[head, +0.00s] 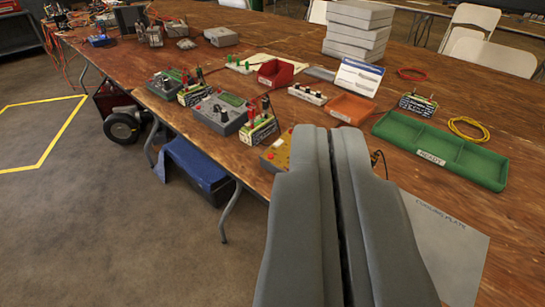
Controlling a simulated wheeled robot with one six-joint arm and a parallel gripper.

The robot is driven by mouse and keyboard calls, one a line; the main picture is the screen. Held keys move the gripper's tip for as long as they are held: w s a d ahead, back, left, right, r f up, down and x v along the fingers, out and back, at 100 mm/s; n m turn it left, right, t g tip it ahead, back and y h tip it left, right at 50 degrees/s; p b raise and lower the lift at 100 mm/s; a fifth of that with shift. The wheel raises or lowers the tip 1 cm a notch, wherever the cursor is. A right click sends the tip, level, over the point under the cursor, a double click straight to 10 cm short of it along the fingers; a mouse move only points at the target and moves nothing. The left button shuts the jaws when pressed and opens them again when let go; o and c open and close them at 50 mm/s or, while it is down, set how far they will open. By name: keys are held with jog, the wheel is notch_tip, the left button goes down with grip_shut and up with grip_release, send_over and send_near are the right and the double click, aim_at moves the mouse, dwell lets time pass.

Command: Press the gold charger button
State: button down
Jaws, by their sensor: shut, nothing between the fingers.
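The gold charger (278,152) is a yellow-gold box on the wooden table, just left of my fingertips. Its right part is hidden behind my left finger. A small red spot shows on its front left, too small to tell if it is the button. My gripper (329,134) is shut and empty, with its two grey fingers side by side, reaching forward over the table's front part. I cannot tell whether a fingertip touches the charger.
A grey charger (220,112) and small battery-like blocks (258,130) stand left of the gold charger. A green READY tray (440,150) lies right, with a grey plate (445,240) nearer. Bins (349,109) and white boxes (358,30) stand behind.

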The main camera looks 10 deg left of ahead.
jog(key=w+a+f+n+g+h, duration=0.1)
jog(key=w+a+f+n+g, duration=0.15)
jog(key=w+f+n, duration=0.55)
jog(key=w+a+f+n+g+h, duration=0.1)
jog(key=w+f+n+g, duration=0.2)
jog(key=w, duration=0.9)
jog(key=n+g+h, duration=0.2)
jog(key=n+h, duration=0.2)
jog(key=n, duration=0.6)
send_over(271, 155)
jog(key=s+a, duration=0.2)
jog(key=s, duration=0.1)
notch_tip(271, 155, down, 10)
jog(key=shift+r, duration=0.25)
jog(key=shift+f, duration=0.15)
jog(key=shift+w+d+f, duration=0.1)
jog(key=shift+w+f, duration=0.15)
jog(key=shift+f, duration=1.15)
jog(key=shift+w+d+f, duration=0.15)
jog(key=shift+w+f, duration=0.05)
jog(key=shift+f, duration=1.2)
jog(key=shift+w+d+f, duration=0.1)
jog(key=shift+w+f, duration=0.15)
jog(key=shift+f, duration=1.15)
jog(key=shift+f, duration=0.1)
jog(key=shift+f, duration=0.3)
jog(key=shift+w+d+f, duration=0.1)
jog(key=shift+f, duration=0.25)
jog(key=shift+r, duration=0.8)
